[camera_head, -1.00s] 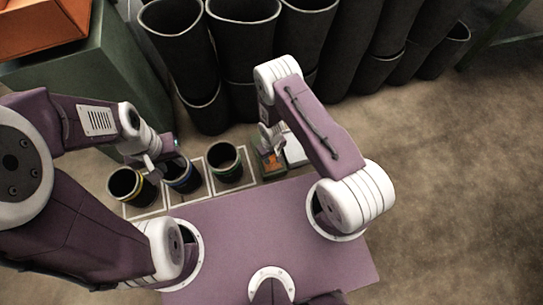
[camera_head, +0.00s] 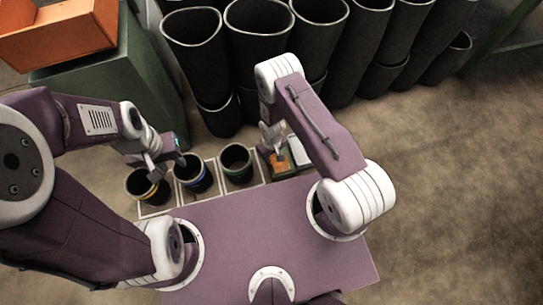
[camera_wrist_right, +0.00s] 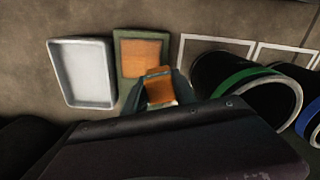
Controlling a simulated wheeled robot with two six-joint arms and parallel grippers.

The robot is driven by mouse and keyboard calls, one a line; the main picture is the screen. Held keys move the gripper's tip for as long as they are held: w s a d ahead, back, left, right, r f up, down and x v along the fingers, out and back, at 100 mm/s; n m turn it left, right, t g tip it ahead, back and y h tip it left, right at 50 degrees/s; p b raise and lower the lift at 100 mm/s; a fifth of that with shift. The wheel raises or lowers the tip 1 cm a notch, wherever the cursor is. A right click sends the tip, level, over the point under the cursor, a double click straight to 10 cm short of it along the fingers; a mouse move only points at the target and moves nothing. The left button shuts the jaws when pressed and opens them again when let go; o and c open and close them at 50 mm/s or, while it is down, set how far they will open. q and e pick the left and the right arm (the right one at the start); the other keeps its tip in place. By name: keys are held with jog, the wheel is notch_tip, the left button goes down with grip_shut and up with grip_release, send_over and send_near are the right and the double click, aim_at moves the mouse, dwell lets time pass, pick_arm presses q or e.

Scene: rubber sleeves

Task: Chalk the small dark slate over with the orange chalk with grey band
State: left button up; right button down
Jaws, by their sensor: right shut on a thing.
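The small slate (camera_wrist_right: 127,85) lies flat with a grey-green rim, and its face is largely covered in orange. It also shows in the head view (camera_head: 284,172). My right gripper (camera_wrist_right: 161,92) is shut on the orange chalk (camera_wrist_right: 158,89), over the near right part of the slate. The chalk's grey band is barely visible between the fingers; I cannot tell whether the chalk touches the slate. In the head view my right gripper (camera_head: 273,140) is above the slate. My left gripper (camera_head: 165,162) is above the left sleeves, its jaws unclear.
Short black sleeves with yellow (camera_head: 148,188), blue (camera_head: 193,173) and green (camera_head: 237,163) bands stand in outlined squares. Tall black sleeves (camera_head: 260,50) stand behind. A green cabinet (camera_head: 120,80) bears an orange bin (camera_head: 65,35).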

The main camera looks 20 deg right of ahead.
jog(key=shift+r+p, duration=0.75)
jog(key=shift+r, duration=0.45)
jog(key=shift+s, duration=0.15)
